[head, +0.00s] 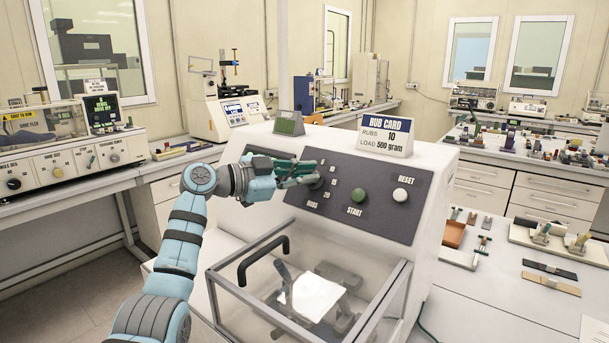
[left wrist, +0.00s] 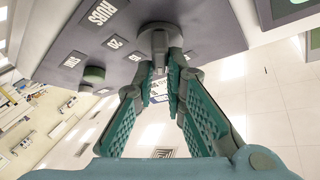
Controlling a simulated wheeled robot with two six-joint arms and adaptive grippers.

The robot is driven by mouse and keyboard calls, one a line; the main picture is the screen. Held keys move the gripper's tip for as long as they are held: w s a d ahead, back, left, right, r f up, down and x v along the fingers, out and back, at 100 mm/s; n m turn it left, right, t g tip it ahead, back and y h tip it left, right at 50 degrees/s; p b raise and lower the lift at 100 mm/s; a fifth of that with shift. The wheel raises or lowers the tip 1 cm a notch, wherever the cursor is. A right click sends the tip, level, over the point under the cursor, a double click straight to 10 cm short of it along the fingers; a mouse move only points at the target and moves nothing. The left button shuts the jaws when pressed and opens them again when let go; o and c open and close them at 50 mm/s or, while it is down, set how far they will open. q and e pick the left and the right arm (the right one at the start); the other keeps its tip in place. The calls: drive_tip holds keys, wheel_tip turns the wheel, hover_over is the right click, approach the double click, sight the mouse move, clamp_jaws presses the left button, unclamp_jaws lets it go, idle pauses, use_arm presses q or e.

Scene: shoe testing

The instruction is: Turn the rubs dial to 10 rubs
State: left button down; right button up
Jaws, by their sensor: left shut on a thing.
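The rubs dial (left wrist: 158,38) is a grey round knob on the dark sloped panel (head: 385,215) of a white rub machine. My left gripper (head: 311,175) reaches it from the left. In the left wrist view, the teal fingers of my left gripper (left wrist: 163,72) are closed on the knob's grip. The fingers hide much of the dial in the head view, and I cannot tell which number it points at. The word RUBS and small white numbers stand around it. A rub card (head: 385,137) on top reads RUBS 10, LOAD 500 gram. My right gripper is not in view.
A green START button (head: 358,195) and a white RESET button (head: 400,195) sit right of the dial. A clear cover with a black handle (head: 262,260) is below the panel. Benches with other instruments (head: 70,150) stand left and behind.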

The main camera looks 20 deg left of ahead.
use_arm(q)
drive_tip(key=shift+f, duration=0.2)
drive_tip(key=c, duration=1.6)
unclamp_jaws()
drive_tip(key=shift+w+r, duration=0.1)
drive_tip(key=shift+c, duration=0.2)
drive_tip(key=v, duration=1.2)
